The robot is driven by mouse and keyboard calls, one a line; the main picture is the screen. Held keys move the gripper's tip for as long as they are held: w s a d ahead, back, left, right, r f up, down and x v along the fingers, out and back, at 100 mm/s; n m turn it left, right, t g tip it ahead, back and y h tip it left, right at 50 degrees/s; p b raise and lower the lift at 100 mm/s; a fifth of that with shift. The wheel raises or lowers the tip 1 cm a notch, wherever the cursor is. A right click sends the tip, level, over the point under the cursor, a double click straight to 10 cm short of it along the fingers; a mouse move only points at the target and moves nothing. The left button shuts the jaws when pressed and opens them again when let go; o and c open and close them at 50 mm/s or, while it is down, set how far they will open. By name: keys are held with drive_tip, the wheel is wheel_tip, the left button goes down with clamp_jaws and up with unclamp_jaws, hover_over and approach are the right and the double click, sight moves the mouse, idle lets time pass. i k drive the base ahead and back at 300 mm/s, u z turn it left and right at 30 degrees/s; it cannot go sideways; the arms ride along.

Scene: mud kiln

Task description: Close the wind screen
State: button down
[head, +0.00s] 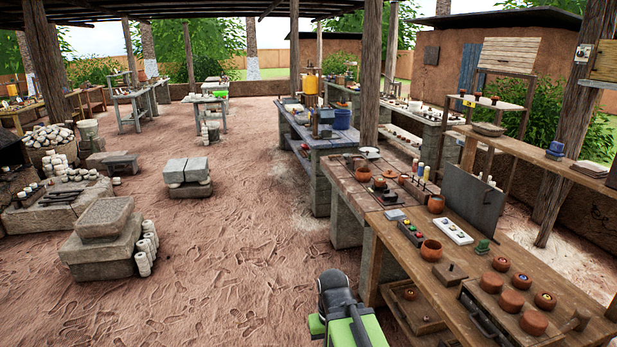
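A dark grey upright panel, which looks like the wind screen (469,200), stands on the wooden workbench (400,262) at the right. A green and black part of my arm shows at the bottom centre, left of the bench and well apart from the panel. No gripper fingers can be made out.
Near the panel are a white tray (452,230), a terracotta pot (430,250) and a small green object (482,246). Several round clay pieces stand at the bench's front right. A shelf (545,152) runs behind. Open dirt floor (230,260) lies left of the bench.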

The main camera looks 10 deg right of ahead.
sight(477, 202)
drive_tip(key=z, duration=0.35)
drive_tip(key=i, duration=1.75)
drive_tip(key=z, duration=0.35)
drive_tip(key=k, duration=0.8)
drive_tip(key=z, duration=0.2)
drive_tip(key=i, duration=0.85)
drive_tip(key=u, duration=0.05)
